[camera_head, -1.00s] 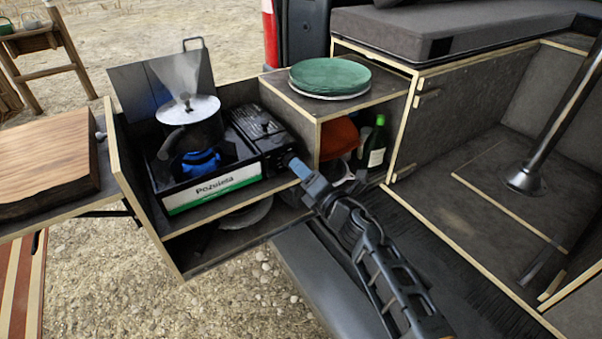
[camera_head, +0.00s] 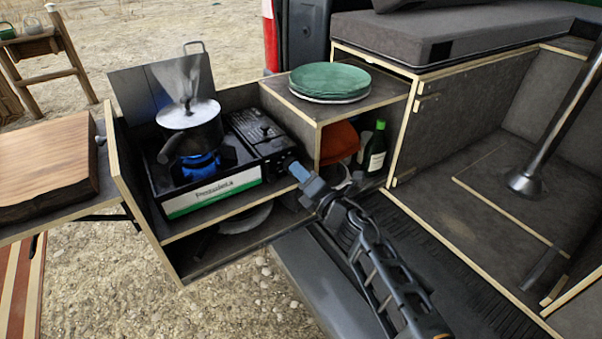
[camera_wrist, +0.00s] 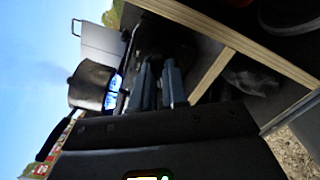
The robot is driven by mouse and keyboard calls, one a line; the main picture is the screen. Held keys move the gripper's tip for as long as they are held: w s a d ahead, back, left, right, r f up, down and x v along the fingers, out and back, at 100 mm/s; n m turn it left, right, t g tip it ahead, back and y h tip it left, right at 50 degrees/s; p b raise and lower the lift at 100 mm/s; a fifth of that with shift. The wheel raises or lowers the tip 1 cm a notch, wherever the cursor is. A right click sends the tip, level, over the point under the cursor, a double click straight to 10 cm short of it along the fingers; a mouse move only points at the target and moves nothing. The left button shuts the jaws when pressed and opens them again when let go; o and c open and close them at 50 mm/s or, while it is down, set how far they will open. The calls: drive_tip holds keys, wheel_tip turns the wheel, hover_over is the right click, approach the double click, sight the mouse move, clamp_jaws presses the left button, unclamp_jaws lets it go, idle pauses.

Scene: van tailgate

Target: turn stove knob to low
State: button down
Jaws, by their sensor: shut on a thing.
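The camping stove (camera_head: 215,192) stands in the pull-out box, its white and green front facing me. A dark pot with a pale lid (camera_head: 190,114) sits on its burner and steams. A blue flame (camera_head: 201,168) burns under the pot and also shows in the wrist view (camera_wrist: 112,91). My gripper (camera_head: 296,168) is at the right end of the stove's front, shut on the stove knob. The jaws hide most of the knob, so its setting cannot be read. In the wrist view, my gripper's two fingers (camera_wrist: 160,84) point at the stove's dark front.
A wooden shelf right of the stove bears green plates (camera_head: 330,78). Under it are an orange item (camera_head: 339,142) and a green bottle (camera_head: 375,148), close to my gripper. A cutting board (camera_head: 45,165) lies at left. The van floor at right is largely clear.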

drive_tip(key=shift+m, duration=0.3)
drive_tip(key=shift+f+m+p, duration=0.2)
drive_tip(key=shift+m+p, duration=1.9)
drive_tip(key=shift+m, duration=6)
drive_tip(key=c, duration=1.1)
unclamp_jaws()
drive_tip(key=shift+c, duration=0.2)
